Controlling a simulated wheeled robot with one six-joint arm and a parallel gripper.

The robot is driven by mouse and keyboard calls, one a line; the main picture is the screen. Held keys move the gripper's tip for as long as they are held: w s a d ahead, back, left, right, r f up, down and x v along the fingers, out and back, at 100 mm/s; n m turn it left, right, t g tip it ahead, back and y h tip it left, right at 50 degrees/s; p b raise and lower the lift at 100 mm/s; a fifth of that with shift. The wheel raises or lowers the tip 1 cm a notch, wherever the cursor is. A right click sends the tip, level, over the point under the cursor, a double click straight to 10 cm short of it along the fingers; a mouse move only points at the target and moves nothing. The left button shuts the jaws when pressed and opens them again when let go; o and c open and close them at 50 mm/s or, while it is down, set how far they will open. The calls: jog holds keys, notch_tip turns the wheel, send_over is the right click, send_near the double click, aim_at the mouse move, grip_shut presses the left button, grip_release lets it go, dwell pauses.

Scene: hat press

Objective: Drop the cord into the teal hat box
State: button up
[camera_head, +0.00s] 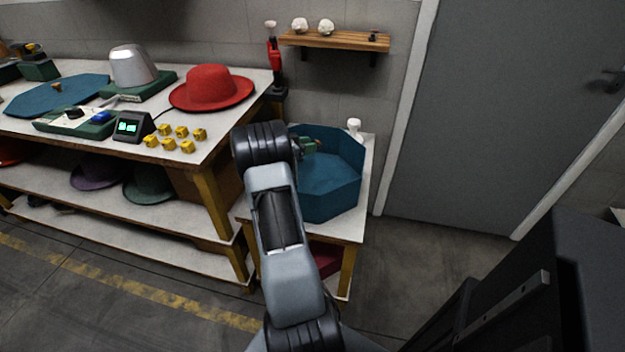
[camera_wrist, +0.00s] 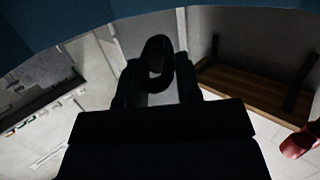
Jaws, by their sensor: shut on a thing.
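The teal hat box (camera_head: 338,188) is an open eight-sided box on the low white table. My gripper (camera_head: 308,146) is at the box's open top, near its back left wall, partly hidden by my arm. In the wrist view my gripper (camera_wrist: 158,84) is shut on a dark looped thing, which looks like the cord (camera_wrist: 157,50). The loop sticks out past the fingertips. A curved teal band of the box (camera_wrist: 215,6) crosses the top of that view. The cord cannot be made out in the head view, and the box floor is mostly hidden.
A white knob-topped thing (camera_head: 354,127) stands behind the box. The workbench (camera_head: 222,128) at left holds a red hat (camera_head: 211,88), several yellow blocks (camera_head: 180,132) and a small display (camera_head: 133,126). A wall shelf (camera_head: 335,40) hangs above the box.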

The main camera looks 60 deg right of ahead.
jog(key=o, duration=1)
jog(key=shift+r, duration=0.35)
notch_tip(320, 180, up, 3)
jog(key=shift+f+p, duration=0.1)
jog(key=shift+p, duration=0.45)
jog(key=s+a+r+p, duration=0.1)
jog(key=s+a+r, duration=0.1)
jog(key=a+r, duration=0.1)
jog(key=s+a+r, duration=0.3)
jog(key=a, duration=0.1)
jog(key=s+a+r+p, duration=0.1)
jog(key=s+a+r, duration=0.2)
jog(key=a, duration=0.1)
jog(key=shift+s+a+r+p, duration=0.15)
jog(key=shift+a+r+p, duration=0.1)
jog(key=shift+p, duration=0.1)
